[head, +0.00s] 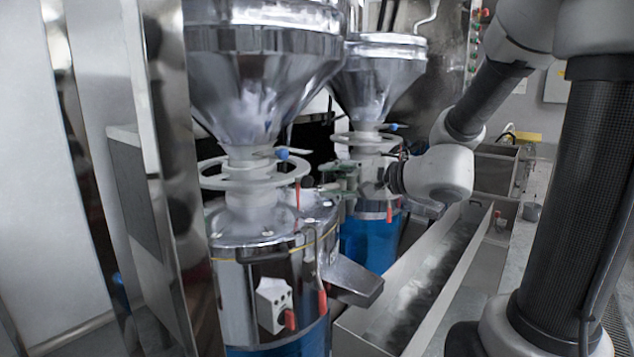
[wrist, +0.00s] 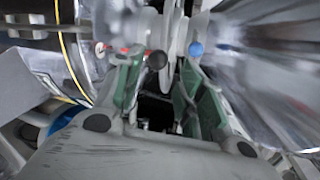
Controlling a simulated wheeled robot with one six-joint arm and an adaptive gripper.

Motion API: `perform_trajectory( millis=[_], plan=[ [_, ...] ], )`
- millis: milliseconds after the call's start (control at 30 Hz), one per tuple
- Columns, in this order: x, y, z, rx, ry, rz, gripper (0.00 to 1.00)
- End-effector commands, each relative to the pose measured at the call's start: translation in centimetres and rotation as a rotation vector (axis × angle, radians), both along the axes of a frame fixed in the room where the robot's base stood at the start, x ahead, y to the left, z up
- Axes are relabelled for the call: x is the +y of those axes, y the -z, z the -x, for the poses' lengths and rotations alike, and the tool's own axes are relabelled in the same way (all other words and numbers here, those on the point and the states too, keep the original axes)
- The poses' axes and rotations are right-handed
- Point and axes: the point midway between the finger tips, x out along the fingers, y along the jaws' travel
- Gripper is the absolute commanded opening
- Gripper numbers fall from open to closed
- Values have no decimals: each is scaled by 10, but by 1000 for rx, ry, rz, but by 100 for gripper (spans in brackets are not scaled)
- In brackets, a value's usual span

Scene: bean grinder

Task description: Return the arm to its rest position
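My gripper (head: 338,178) is at the end of my arm, which reaches in from the right in the head view. It is between the two grinders, close to the collar of the front grinder (head: 265,235). In the wrist view my gripper (wrist: 162,68) has its two green-padded fingers apart, with a gap between them. I see nothing held there. I cannot tell whether the fingers touch either knob.
The rear grinder (head: 370,215) stands close behind my gripper. Steel hoppers (head: 262,80) rise above both collars. A long metal trough (head: 425,285) runs below my arm, with a spout (head: 352,280) above its left side. Steel panels (head: 150,180) stand at left.

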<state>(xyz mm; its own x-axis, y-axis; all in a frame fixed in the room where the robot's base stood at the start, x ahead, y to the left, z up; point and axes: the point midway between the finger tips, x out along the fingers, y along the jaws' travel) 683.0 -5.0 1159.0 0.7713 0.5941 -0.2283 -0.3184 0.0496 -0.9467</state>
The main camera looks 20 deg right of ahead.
Motion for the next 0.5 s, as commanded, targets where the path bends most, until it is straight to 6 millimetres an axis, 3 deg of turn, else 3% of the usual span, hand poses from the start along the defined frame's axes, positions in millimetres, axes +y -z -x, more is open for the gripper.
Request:
perform_trajectory(
  millis=[167,500],
  plan=[
    [-7,-3,10,0,1,0,39],
    [-7,-3,10,1,-1,0,39]
  ],
)
